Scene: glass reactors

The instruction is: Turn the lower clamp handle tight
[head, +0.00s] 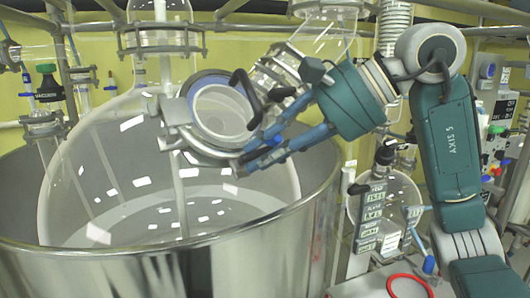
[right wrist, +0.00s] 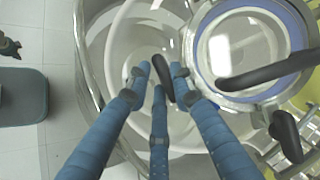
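The big glass reactor vessel (head: 110,165) has a slanted round port (head: 222,110) with a metal clamp ring (head: 180,120). My right gripper (head: 250,158), with three blue fingers, reaches the lower side of this ring. In the right wrist view, a black clamp handle (right wrist: 161,72) lies between the fingertips of the right gripper (right wrist: 159,76), with small gaps showing; I cannot tell whether any finger touches it. Another black handle (right wrist: 262,72) crosses the port's face and also shows in the head view (head: 245,92). My left gripper is not in view.
A wide steel vat (head: 130,270) surrounds the glass vessel. A third black handle (right wrist: 286,136) is right of my fingers in the right wrist view. Glass pipes and metal rods crowd the back. A red hose (head: 408,282) lies at the lower right.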

